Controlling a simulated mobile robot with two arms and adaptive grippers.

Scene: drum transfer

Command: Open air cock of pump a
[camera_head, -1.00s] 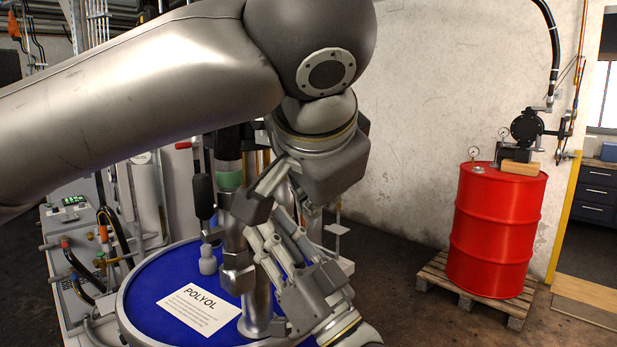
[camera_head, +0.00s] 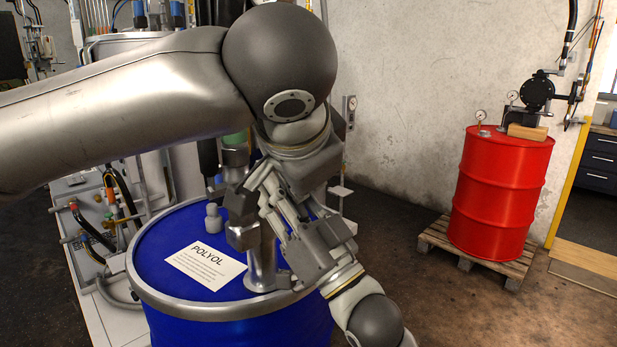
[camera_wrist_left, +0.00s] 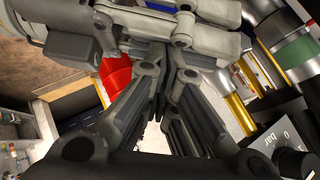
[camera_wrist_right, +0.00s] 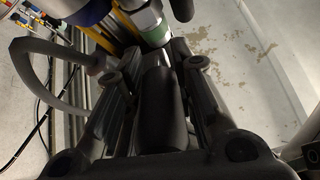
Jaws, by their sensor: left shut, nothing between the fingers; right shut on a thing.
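The blue drum labelled POLYOL (camera_head: 165,265) stands in front of me with a metal pump stem (camera_head: 262,262) rising from its lid. A green band (camera_head: 236,138) shows on the pump, partly behind my left arm. My left gripper (camera_head: 243,220) is beside the stem, and its fingers are shut and empty in the left wrist view (camera_wrist_left: 178,85). My right gripper (camera_head: 268,203) crosses close to it. In the right wrist view it is shut on a black cylindrical part (camera_wrist_right: 162,105), near the green band (camera_wrist_right: 150,25). I cannot make out the air cock.
A control panel with hoses (camera_head: 95,215) stands left of the drum. A red drum (camera_head: 500,190) stands on a pallet (camera_head: 440,240) at the right, with open floor between.

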